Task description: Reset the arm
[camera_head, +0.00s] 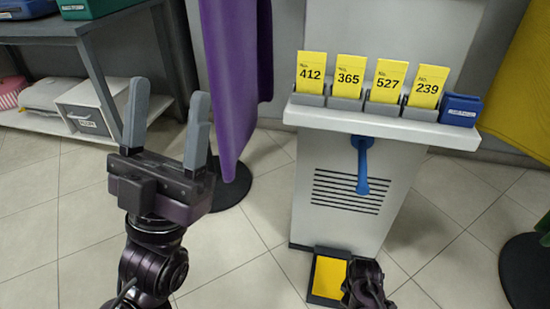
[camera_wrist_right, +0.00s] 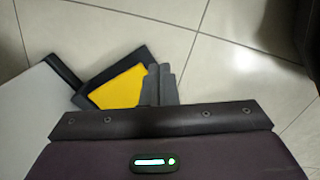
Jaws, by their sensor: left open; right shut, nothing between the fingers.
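My left gripper (camera_head: 167,100) is raised on the left of the head view, fingers pointing up and spread apart, with nothing between them. My right gripper (camera_wrist_right: 160,72) shows in the right wrist view with its grey fingers together and nothing held. Its fingers appear beside a yellow pad in a dark frame (camera_wrist_right: 118,88) on the floor. In the head view, a dark part of my right arm (camera_head: 367,284) shows at the bottom edge; the right fingers are not visible there.
A white stand (camera_head: 345,222) holds several yellow number cards (camera_head: 348,75), a blue block (camera_head: 460,109) and a blue handle (camera_head: 363,165). A yellow pad (camera_head: 328,277) lies at its foot. Purple cloth (camera_head: 228,75) hangs behind my left gripper. Grey shelving (camera_head: 95,75) stands left. Tiled floor (camera_head: 235,250) is open between.

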